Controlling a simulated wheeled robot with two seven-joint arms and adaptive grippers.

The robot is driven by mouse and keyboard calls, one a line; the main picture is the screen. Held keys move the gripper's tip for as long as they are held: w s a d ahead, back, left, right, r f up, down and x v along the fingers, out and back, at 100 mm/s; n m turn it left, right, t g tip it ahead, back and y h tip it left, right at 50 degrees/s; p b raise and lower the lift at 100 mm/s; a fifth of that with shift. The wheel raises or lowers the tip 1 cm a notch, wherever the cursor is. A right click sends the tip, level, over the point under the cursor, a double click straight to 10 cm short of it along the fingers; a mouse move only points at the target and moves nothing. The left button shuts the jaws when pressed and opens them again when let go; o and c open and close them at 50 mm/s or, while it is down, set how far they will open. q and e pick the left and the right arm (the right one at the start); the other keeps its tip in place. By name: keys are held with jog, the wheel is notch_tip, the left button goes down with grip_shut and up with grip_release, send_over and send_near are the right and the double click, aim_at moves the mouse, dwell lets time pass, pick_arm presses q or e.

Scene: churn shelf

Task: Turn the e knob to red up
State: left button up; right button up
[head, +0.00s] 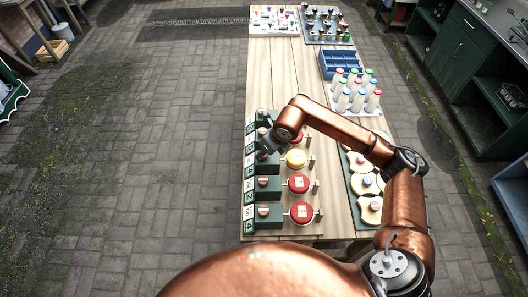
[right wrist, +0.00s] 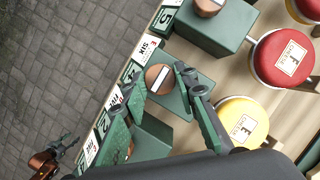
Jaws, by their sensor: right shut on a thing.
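My right gripper (head: 265,150) is over the row of green boxes along the table's left side. In the right wrist view its two dark green fingers (right wrist: 156,84) are closed about a round copper-coloured knob (right wrist: 160,78) with a pale line across it. The knob sits on a green box beside a yellow round lid (right wrist: 240,122), which shows in the head view too (head: 296,158). The lid's label seems to bear an E, but is small. No red mark is clear on the knob. My left gripper (right wrist: 70,141) seems to show small at the lower left of the wrist view; its jaws are unclear.
Red round lids (head: 298,183) and further green boxes (head: 268,212) flank the knob closely. Pale round pieces on a board (head: 370,204) stand to the right, white bottles (head: 357,92) and a blue tray (head: 341,64) farther back. The back left tabletop (head: 268,75) is bare.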

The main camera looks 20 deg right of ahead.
jog(key=c, duration=0.4)
jog(key=shift+o, duration=0.2)
pick_arm(q)
jog(key=shift+f, duration=0.1)
